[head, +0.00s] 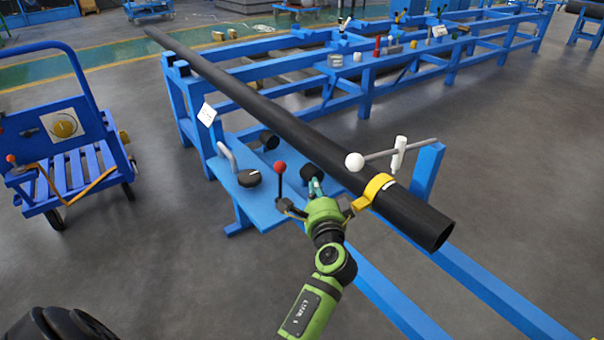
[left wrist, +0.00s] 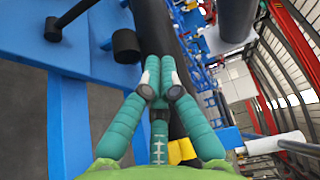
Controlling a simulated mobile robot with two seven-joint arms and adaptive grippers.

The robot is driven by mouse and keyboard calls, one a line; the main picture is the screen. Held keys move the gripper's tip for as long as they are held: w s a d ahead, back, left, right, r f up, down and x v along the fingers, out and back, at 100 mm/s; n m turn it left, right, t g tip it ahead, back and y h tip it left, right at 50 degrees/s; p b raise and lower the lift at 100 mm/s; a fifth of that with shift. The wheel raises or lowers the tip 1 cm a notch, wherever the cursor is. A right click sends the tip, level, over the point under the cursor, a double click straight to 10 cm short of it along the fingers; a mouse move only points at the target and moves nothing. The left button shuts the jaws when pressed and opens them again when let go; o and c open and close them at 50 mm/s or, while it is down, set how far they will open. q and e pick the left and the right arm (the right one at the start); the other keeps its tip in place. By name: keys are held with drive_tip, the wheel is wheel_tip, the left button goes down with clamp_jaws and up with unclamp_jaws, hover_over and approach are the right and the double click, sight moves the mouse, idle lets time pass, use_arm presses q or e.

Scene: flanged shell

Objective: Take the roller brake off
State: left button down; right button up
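A long black pipe (head: 270,115) lies along the blue frame. I cannot tell which part is the roller brake. My left gripper (head: 312,183) is at the near side of the pipe, just right of the red-ball lever. In the left wrist view, its teal fingers (left wrist: 160,68) come together at the tips, with nothing seen between them. My right gripper is not in view.
A blue plate (head: 262,195) holds a black knob (head: 249,178). A black roller (head: 269,140) lies near the pipe. A blue cart (head: 68,140) stands at left. A long blue rack (head: 400,65) with small items stands behind.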

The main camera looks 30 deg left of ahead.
sight(281, 184)
use_arm(q)
drive_tip(key=w+a, duration=0.4)
drive_tip(key=a, duration=0.4)
drive_tip(key=shift+a+p, duration=0.15)
drive_tip(key=shift+p, duration=0.15)
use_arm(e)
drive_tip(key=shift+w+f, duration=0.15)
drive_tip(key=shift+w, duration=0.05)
use_arm(q)
drive_tip(key=shift+a+f, duration=0.1)
drive_tip(key=shift+a, duration=0.05)
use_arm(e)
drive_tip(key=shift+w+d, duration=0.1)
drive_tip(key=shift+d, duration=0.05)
